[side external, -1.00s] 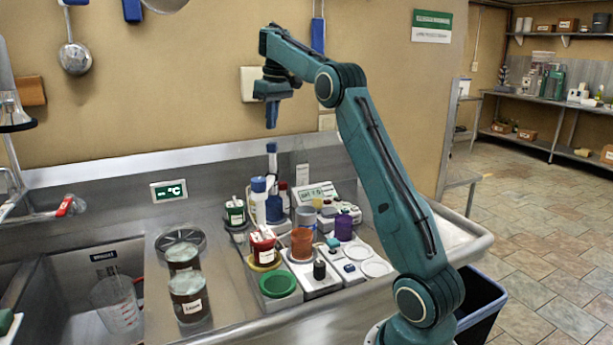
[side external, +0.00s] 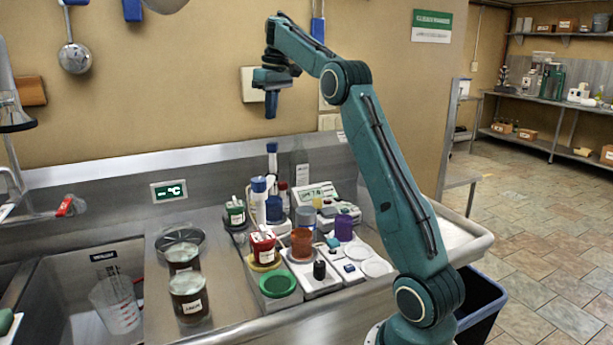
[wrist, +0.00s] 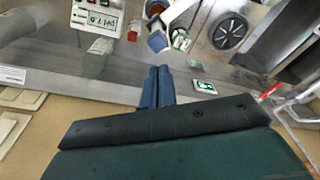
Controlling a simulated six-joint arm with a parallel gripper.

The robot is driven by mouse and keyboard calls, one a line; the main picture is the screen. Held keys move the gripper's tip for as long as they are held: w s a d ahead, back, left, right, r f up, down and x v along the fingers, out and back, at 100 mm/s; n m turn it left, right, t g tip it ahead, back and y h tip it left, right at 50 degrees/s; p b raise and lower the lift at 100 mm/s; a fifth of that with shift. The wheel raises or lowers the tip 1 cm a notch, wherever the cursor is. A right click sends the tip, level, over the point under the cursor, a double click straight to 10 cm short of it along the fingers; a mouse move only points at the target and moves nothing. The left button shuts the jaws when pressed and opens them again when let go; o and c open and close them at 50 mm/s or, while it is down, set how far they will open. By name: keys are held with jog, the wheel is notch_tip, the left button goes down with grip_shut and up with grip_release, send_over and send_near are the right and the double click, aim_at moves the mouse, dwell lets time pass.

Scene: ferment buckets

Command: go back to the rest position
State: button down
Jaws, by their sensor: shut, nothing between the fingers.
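My gripper (side external: 271,104) hangs in the air in front of the back wall, above the counter, with its fingers pointing down. Its blue fingers are together and empty; they also show closed in the wrist view (wrist: 156,86). The gripper touches nothing. Below it on the counter stand a red labelled container (side external: 262,247), an orange-brown cup (side external: 301,243), a green bowl (side external: 277,284) and a purple cup (side external: 343,228).
Two dark jars (side external: 188,298) stand left of the group, beside a sink with a clear measuring jug (side external: 115,304). A pH meter (side external: 316,194) and a blue-capped bottle (side external: 259,202) stand at the back. The air around the gripper is clear.

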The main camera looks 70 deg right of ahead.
jog(key=s+a+r+n+t+h, duration=0.1)
jog(key=s+a, duration=0.3)
jog(key=a, duration=0.6)
jog(key=s+a+r, duration=0.1)
jog(key=s+a, duration=0.3)
jog(key=a, duration=0.5)
jog(key=s+a+f+n+t+y, duration=0.1)
jog(key=s+a+f+n+t, duration=0.15)
jog(key=s+a+f, duration=1.25)
jog(key=w+d+r+m+t+h, duration=0.1)
jog(key=w+d+r+m+h, duration=0.35)
jog(key=w+d+r, duration=0.75)
jog(key=w+d+r+m, duration=0.2)
jog(key=d, duration=0.6)
jog(key=w+d+r+m+h, duration=0.1)
jog(key=w+d+r+m, duration=0.1)
jog(key=d, duration=0.6)
jog(key=shift+w+r+m, duration=0.35)
jog(key=shift+r+m, duration=0.15)
jog(key=shift+r, duration=0.25)
jog(key=shift+h, duration=0.25)
